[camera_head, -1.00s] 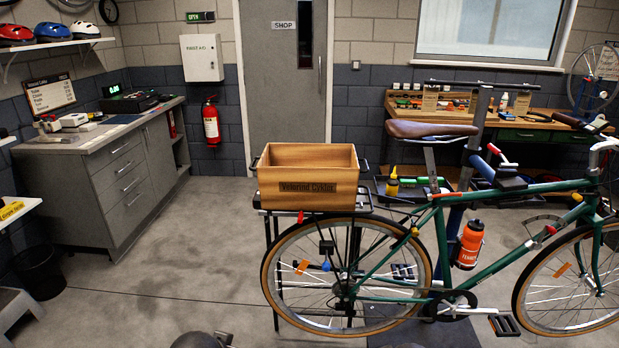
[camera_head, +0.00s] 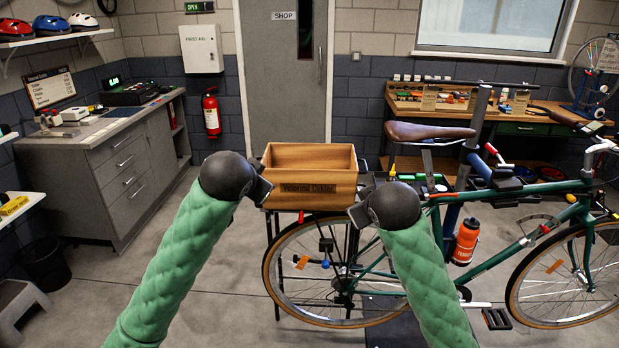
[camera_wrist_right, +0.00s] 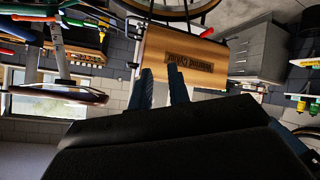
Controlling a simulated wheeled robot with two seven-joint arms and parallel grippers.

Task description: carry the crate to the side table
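The wooden crate (camera_head: 308,205) sits upright on the rear rack of the green bike, open top up and seemingly empty. In the right wrist view, its lettered face (camera_wrist_right: 200,50) shows beyond the fingers. My left gripper (camera_head: 264,188) is at the crate's left end; its fingers are too small and dark to read. My right gripper (camera_head: 355,212) is at the lower right corner. In the right wrist view, its two fingers (camera_wrist_right: 163,88) stand apart with nothing seen between them. Contact with the crate is unclear. No surface is clearly identifiable as the side table.
The green bike (camera_head: 520,205) fills the right side below the workbench (camera_head: 540,130). A grey counter (camera_head: 120,175) stands left. A pale surface (camera_head: 30,207) with a yellow item juts in at the left edge, above a dark bin (camera_head: 42,262). The floor between counter and bike is clear.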

